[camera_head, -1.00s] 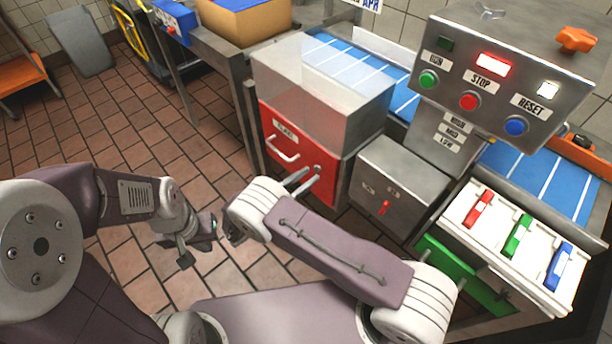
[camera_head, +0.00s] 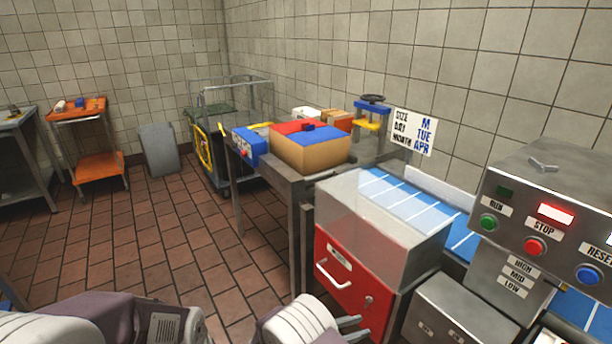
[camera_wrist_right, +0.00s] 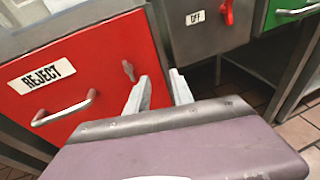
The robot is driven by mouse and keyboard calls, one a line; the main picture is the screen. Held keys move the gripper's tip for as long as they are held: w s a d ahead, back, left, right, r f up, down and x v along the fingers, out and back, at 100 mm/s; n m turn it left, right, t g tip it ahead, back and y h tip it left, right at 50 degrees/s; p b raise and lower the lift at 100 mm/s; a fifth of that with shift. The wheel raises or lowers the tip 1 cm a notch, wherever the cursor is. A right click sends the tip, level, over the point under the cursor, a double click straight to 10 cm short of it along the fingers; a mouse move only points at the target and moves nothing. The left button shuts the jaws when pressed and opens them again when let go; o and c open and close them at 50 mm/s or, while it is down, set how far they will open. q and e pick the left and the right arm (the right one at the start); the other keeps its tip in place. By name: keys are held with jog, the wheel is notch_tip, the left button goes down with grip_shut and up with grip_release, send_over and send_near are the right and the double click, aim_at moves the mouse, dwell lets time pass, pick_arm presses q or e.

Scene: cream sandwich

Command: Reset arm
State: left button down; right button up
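My right gripper (camera_head: 354,328) shows at the bottom edge of the head view, in front of the red reject box (camera_head: 338,272). In the right wrist view its two fingers (camera_wrist_right: 160,92) are apart with nothing between them. They point toward the right edge of the red front, which has a "REJECT" label (camera_wrist_right: 42,77), a metal handle (camera_wrist_right: 63,108) and a small lock (camera_wrist_right: 128,70). Whether the fingers touch the front cannot be told. My left arm (camera_head: 120,318) shows in part at the bottom left. My left gripper is out of the frame.
A control panel (camera_head: 515,208) with RUN, STOP and RESET buttons stands at right; its red STOP lamp (camera_head: 556,214) is lit. A blue conveyor (camera_head: 390,200) runs behind the clear cover. A cardboard box (camera_head: 305,153) stands on the bench. The tiled floor (camera_head: 150,230) at left is clear.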

jog(key=s+d+r+m+g+y, duration=0.1)
jog(key=s+d+m+g+y, duration=0.1)
jog(key=s+m+g+y, duration=0.35)
jog(key=s+d+r+m+g+y, duration=0.1)
jog(key=s+d+m+g+y, duration=0.15)
jog(key=s+m+y, duration=0.6)
notch_tip(320, 180, up, 19)
jog(key=s+m+t+y+p, duration=0.1)
jog(key=m+t+p, duration=0.2)
jog(key=m+p, duration=0.4)
jog(key=a+p, duration=0.1)
jog(key=p, duration=0.8)
jog(key=shift+m+t, duration=0.4)
jog(key=shift+d+f, duration=0.1)
